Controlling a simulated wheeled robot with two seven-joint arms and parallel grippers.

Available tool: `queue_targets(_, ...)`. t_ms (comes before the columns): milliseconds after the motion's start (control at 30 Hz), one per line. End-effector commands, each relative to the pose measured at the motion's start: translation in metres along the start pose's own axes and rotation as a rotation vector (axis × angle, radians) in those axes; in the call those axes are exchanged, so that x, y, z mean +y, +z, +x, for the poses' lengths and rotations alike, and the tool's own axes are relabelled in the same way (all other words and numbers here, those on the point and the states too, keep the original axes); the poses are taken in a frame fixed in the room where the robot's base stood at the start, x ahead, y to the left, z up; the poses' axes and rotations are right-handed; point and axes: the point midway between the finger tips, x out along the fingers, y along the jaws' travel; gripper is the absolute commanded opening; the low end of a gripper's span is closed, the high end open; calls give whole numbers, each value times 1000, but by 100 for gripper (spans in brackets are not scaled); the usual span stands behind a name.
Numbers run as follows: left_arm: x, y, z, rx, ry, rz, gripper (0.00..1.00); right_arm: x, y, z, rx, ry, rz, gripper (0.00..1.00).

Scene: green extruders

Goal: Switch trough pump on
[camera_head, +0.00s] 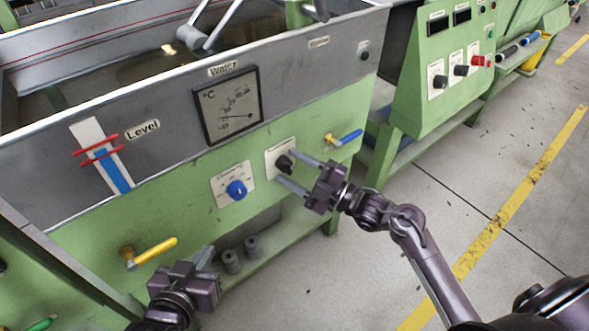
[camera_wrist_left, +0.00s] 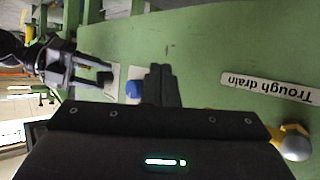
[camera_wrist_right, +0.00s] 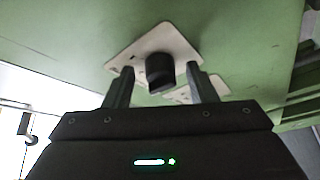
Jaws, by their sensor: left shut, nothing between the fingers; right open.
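A black rotary knob (camera_head: 285,163) sits on a white plate on the green trough front, right of a blue knob (camera_head: 236,189); the plates' print is too small to read. My right gripper (camera_head: 292,171) is open, its fingers pointing at the black knob. In the right wrist view the black knob (camera_wrist_right: 160,72) stands between the two fingertips, with a gap showing on each side. My left gripper (camera_head: 206,259) is shut and empty, low in front of the trough, right of a yellow-handled valve (camera_head: 152,252). In the left wrist view its closed fingers (camera_wrist_left: 160,82) show near the blue knob (camera_wrist_left: 134,90).
A blue-handled valve (camera_head: 345,138) is right of the black knob. A temperature gauge (camera_head: 228,105) and level indicator (camera_head: 104,158) are above. A second control panel (camera_head: 450,60) stands at the right. Grey floor (camera_head: 440,205) is open in front.

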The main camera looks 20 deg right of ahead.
Motion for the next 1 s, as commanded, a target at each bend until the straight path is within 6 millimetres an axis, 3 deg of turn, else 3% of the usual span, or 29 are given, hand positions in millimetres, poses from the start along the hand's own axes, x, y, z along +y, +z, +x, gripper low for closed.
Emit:
queue_targets(200,0,0,0,1,0,0,0,0,0,0,0,0,0,50)
queue_targets(533,0,0,0,1,0,0,0,0,0,0,0,0,0,8)
queue_targets(800,0,3,-1,-25,1,0,0,0,0,0,2,13,27,8)
queue_targets(1000,3,42,-7,-190,6,-9,0,-1,0,0,6,56,115,8)
